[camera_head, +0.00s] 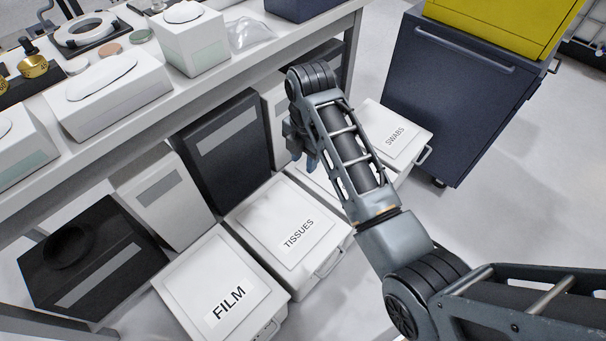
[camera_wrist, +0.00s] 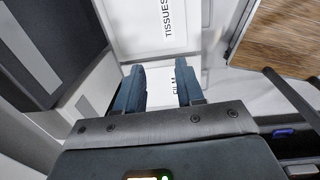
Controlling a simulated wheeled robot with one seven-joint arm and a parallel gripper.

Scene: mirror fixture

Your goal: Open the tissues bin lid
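The tissues bin (camera_head: 270,215) is a white box on the floor with a flat lid labelled TISSUES, and the lid looks shut. Its handle (camera_head: 329,262) is on the front side, at lower right in the head view. The tissues lid also shows at the top of the wrist view (camera_wrist: 140,35). My gripper (camera_head: 302,148) is partly hidden by my arm in the head view, above and behind the tissues bin. In the wrist view its two fingers (camera_wrist: 160,72) are apart with nothing between them, and appear apart from the bin.
The film bin (camera_head: 190,278) stands left of the tissues bin and the swabs bin (camera_head: 405,125) to its right, beyond my arm. Dark and white bins stand behind, under the table (camera_head: 130,150). A dark blue cabinet (camera_head: 450,95) is at upper right. Floor in front is clear.

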